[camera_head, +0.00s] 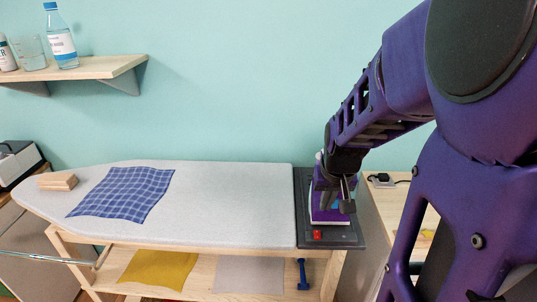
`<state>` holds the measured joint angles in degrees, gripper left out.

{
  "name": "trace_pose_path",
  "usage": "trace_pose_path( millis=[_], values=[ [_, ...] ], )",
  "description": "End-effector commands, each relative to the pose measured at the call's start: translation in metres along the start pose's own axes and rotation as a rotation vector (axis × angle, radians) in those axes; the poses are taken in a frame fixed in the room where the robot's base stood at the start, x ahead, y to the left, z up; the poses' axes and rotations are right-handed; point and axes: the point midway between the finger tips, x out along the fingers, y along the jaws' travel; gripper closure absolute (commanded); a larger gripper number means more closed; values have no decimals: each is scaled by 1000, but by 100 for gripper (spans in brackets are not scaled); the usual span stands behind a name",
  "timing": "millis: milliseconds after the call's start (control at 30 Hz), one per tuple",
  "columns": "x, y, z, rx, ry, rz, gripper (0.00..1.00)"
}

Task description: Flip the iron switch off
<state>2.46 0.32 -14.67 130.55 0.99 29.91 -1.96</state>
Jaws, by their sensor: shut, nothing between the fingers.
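The iron (318,213), purple and white, stands on a dark rest plate (345,238) at the right end of the ironing board (230,205). My arm and gripper partly hide it. A small red switch (317,234) sits on the front part of the dark plate, just below the iron. Its on or off position is too small to tell. My gripper (347,208) is shut and empty, pointing down in front of the iron, above and to the right of the red switch. Whether it touches the iron cannot be told.
A blue checked cloth (125,194) and a wooden block (57,181) lie on the board's left. A lower shelf holds a yellow cloth (158,268), a grey cloth (250,275) and a blue dumbbell-shaped object (303,274). A wall shelf (110,67) holds bottles and a glass.

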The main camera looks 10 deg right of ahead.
Motion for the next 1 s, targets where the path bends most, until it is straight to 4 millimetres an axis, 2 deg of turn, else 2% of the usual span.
trace_pose_path(
  millis=[300, 500, 700, 1000],
  values=[
    [69, 1, 1, 4, -3, 3, 100],
    [105, 1, 3, 3, 0, 2, 100],
    [123, 1, 7, 2, 1, 1, 100],
    [126, 1, 7, 2, 4, 1, 100]
  ],
)
